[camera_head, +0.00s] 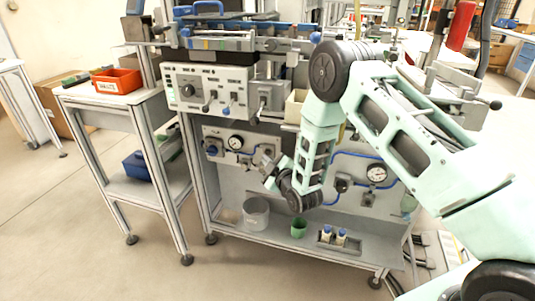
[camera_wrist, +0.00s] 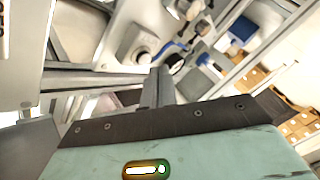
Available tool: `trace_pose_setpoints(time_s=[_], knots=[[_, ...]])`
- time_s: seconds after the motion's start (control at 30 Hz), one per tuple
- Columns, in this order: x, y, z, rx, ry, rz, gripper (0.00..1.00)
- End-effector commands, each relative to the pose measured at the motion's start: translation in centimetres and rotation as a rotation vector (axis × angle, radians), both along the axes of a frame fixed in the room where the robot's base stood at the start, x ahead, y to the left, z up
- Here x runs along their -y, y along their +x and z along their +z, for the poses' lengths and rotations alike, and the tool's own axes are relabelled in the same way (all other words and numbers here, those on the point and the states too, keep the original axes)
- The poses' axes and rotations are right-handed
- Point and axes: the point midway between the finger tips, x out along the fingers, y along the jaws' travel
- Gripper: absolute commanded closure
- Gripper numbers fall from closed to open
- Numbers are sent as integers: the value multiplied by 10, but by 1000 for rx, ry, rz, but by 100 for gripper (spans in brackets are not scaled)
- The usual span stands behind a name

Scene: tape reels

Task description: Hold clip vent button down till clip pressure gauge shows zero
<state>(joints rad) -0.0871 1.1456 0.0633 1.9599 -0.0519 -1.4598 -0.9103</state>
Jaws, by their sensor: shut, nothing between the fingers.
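Two round pressure gauges show in the head view, one on the left lower panel (camera_head: 236,142) and one on the right lower panel (camera_head: 377,172). Their needles and labels are too small to read, so I cannot tell which is the clip gauge. My gripper (camera_head: 266,168) is in front of the left panel, right of its gauge, and hides part of the panel. In the wrist view my gripper (camera_wrist: 158,74) is shut and empty. A round button-like part (camera_wrist: 143,57) lies just beyond its tips; contact is not clear. I cannot make out which part is the vent button.
Above the panels is a control box (camera_head: 210,90) with levers.

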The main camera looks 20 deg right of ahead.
Motion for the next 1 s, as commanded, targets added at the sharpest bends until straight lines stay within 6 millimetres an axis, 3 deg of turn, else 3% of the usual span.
trace_pose_setpoints(time_s=[1.0], knots=[[5,6,0,1,-1,1,100]])
